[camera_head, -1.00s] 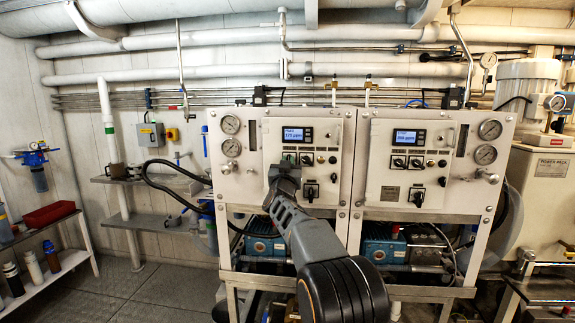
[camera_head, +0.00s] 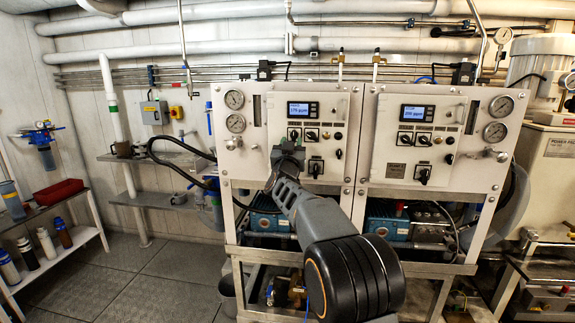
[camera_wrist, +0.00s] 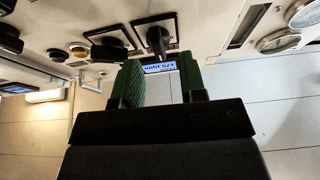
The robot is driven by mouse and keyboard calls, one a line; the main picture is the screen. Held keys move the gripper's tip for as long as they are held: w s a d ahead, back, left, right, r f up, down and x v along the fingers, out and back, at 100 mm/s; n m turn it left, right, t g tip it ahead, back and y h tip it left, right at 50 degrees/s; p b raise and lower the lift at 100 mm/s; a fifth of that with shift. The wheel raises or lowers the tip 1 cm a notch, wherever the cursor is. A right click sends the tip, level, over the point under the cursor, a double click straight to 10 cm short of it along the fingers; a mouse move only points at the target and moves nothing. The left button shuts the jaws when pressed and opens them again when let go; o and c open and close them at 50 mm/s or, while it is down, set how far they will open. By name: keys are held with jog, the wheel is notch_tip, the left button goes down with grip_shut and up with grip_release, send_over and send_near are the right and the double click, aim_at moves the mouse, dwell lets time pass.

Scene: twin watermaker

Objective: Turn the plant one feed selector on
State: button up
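The left control panel (camera_head: 345,110) has a small lit display (camera_head: 303,109) with two small black selectors below it, a left one (camera_head: 294,134) and a right one (camera_head: 311,135). A larger black selector (camera_head: 316,168) sits lower. The labels are too small to read. My gripper (camera_head: 288,152) is in front of this panel, below the left small selector. In the wrist view my gripper (camera_wrist: 160,85) is open, its green fingers apart with the display showing between them. A black selector (camera_wrist: 157,40) on a square plate lies just beyond the fingertips, with another (camera_wrist: 110,48) beside it. Contact cannot be told.
A similar panel (camera_head: 400,150) with its own display and selectors stands to the right. Below are blue pump units (camera_head: 262,218) and a metal frame. A shelf with bottles (camera_head: 45,240) stands at far left; the floor between is clear.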

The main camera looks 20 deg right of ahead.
jog(key=b+v, duration=0.2)
jog(key=v, duration=0.8)
jog(key=shift+s+a, duration=0.15)
jog(key=shift+s, duration=0.2)
jog(key=shift+f, duration=0.1)
jog(key=w+a+f+n+g+y, duration=0.25)
jog(key=a+f+y, duration=0.25)
jog(key=f+y, duration=0.4)
jog(key=s+a+f+n+g+y+p, duration=0.25)
jog(key=s+a+f+g, duration=0.2)
jog(key=s+f, duration=0.3)
jog(key=s+f+g+p, duration=0.4)
jog(key=s+g, duration=0.4)
jog(key=s, duration=0.8)
jog(key=s+r+n+g+p, duration=0.1)
jog(key=s+r+p, duration=0.2)
jog(key=s, duration=0.5)
jog(key=shift+d+r+p, duration=0.35)
jog(key=shift+d+r, duration=0.05)
jog(key=shift+d, duration=0.1)
